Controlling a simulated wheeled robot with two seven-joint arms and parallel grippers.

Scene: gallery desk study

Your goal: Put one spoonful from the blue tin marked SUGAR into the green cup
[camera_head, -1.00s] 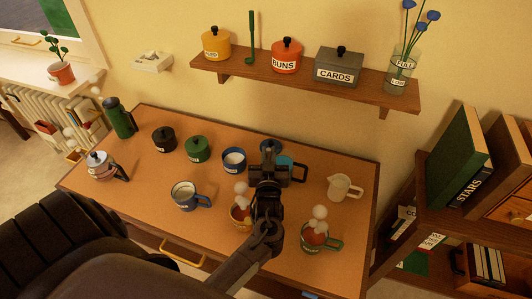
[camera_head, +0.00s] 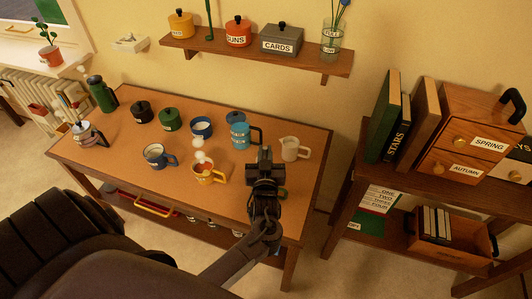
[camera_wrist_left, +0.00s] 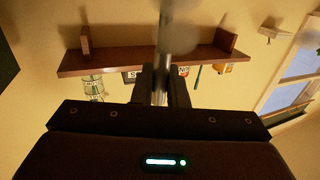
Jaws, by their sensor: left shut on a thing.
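My left gripper (camera_head: 264,160) is over the right part of the desk, in front of the green cup (camera_head: 283,192), of which little more than the green handle shows. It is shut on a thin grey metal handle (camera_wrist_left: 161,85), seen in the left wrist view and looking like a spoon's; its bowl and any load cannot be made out. An open blue tin (camera_head: 201,130) with white contents stands at the back of the desk. Its label is too small to read. My right gripper is not in view.
A yellow cup (camera_head: 206,176) with white puffs, a blue-handled mug (camera_head: 156,159), a teal mug (camera_head: 239,138) and a cream jug (camera_head: 290,150) stand around the gripper. Black (camera_head: 142,113) and green (camera_head: 170,121) lidded tins stand further left. A wall shelf (camera_head: 250,57) hangs behind.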

